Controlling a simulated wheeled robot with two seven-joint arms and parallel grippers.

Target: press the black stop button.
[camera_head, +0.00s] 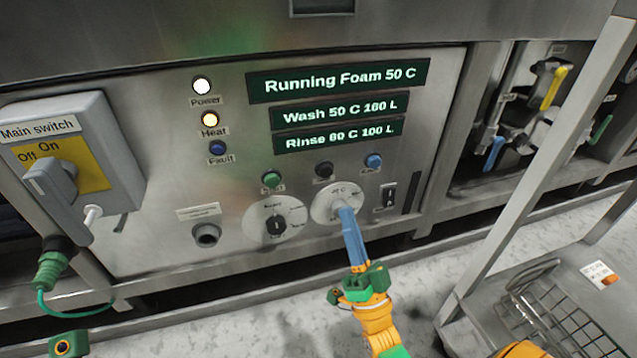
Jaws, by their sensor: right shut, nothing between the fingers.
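The black stop button (324,169) is a small dark round button on the steel control panel, between a green button (272,180) and a blue button (374,161). Its label is too small to read. My right gripper (346,212) is shut and empty, its blue fingers pointing up at the panel. In the picture the fingertips overlap the lower part of the right dial (331,200), below and slightly right of the black button. The black button is uncovered, and the fingertips appear apart from it. I cannot tell whether they touch the dial. My left gripper's fingers are not in view.
The display (340,80) reads "Running Foam 50 C". The left dial (276,224), a rocker switch (389,196) and the main switch box (75,160) are also on the panel. A metal frame with a wire basket (560,330) stands at right.

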